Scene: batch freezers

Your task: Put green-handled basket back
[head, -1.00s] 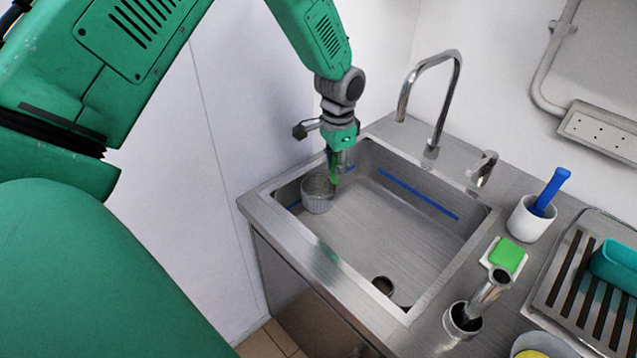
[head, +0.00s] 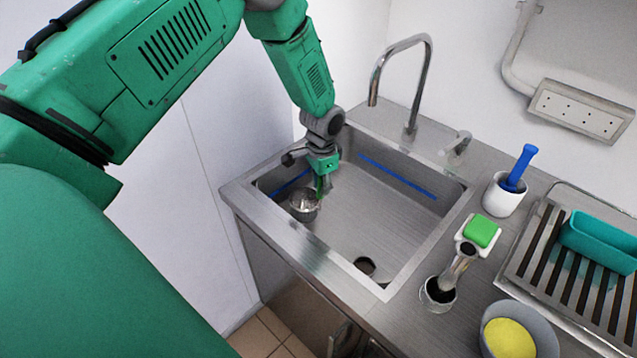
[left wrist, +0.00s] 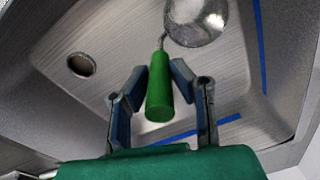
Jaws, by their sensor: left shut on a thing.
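The basket (head: 304,206) is a small round metal mesh cup on a green handle (head: 319,185). It is inside the steel sink (head: 360,215), near the left corner. My left gripper (head: 321,178) reaches down into the sink and is shut on the green handle. In the left wrist view the handle (left wrist: 159,92) stands between the two fingers of the left gripper (left wrist: 158,80), and the basket (left wrist: 200,18) is at the top edge, partly cut off. Whether the basket touches the sink floor I cannot tell. My right gripper is not in view.
A tall faucet (head: 428,90) stands behind the sink. A wall is at left.

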